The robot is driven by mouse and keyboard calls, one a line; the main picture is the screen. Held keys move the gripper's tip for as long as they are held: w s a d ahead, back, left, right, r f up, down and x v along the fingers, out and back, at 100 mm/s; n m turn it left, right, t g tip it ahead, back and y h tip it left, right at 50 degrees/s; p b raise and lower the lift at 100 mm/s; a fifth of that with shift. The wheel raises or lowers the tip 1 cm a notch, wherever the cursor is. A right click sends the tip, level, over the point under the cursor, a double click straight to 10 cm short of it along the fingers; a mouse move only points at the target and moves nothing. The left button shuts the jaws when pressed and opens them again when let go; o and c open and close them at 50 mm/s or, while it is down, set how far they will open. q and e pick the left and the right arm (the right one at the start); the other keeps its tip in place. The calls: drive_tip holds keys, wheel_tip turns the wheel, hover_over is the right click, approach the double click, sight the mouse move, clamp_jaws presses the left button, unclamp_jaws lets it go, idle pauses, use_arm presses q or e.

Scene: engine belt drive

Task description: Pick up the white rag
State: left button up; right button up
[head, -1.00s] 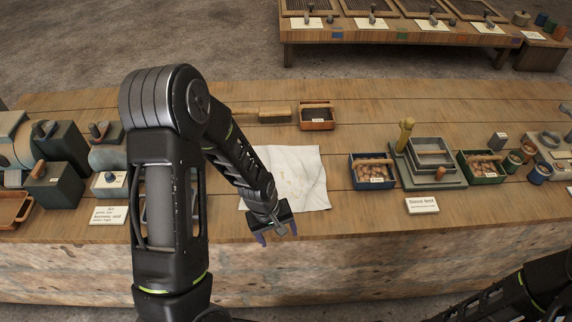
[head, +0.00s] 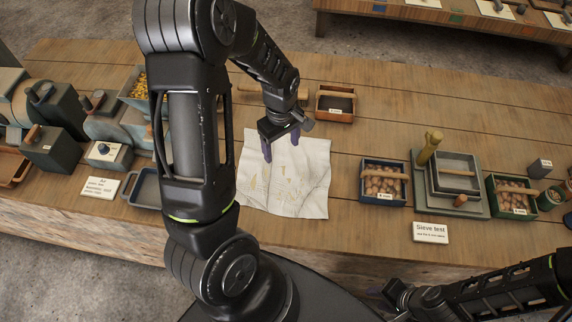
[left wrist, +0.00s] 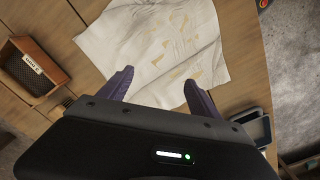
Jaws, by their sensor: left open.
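The white rag (head: 285,188) lies flat and slightly creased on the wooden table, with yellowish marks on it. It also shows in the left wrist view (left wrist: 155,45). My left gripper (head: 282,148) is open above the far part of the rag, fingers pointing down. In the left wrist view its two purple fingers (left wrist: 158,88) are apart with nothing between them, over one edge of the rag. My right gripper (head: 388,293) is at the bottom, in front of the table's near edge; its jaw opening is unclear.
A small wooden box (head: 335,104) stands behind the rag. A blue box (head: 384,184) of brown lumps and a sieve stand (head: 448,178) are to its right. A grey-blue tray (head: 146,188) and dark machines are to its left. A brush lies behind, partly hidden by my arm.

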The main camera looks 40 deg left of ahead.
sight(282, 171)
use_arm(q)
wheel_tip(282, 171, down, 10)
drive_tip(key=b, duration=0.8)
drive_tip(key=shift+f, duration=0.1)
drive_tip(key=c, duration=1.5)
clamp_jaws()
wheel_tip(282, 171, up, 12)
drive_tip(key=p, duration=0.8)
drive_tip(key=shift+p, duration=0.3)
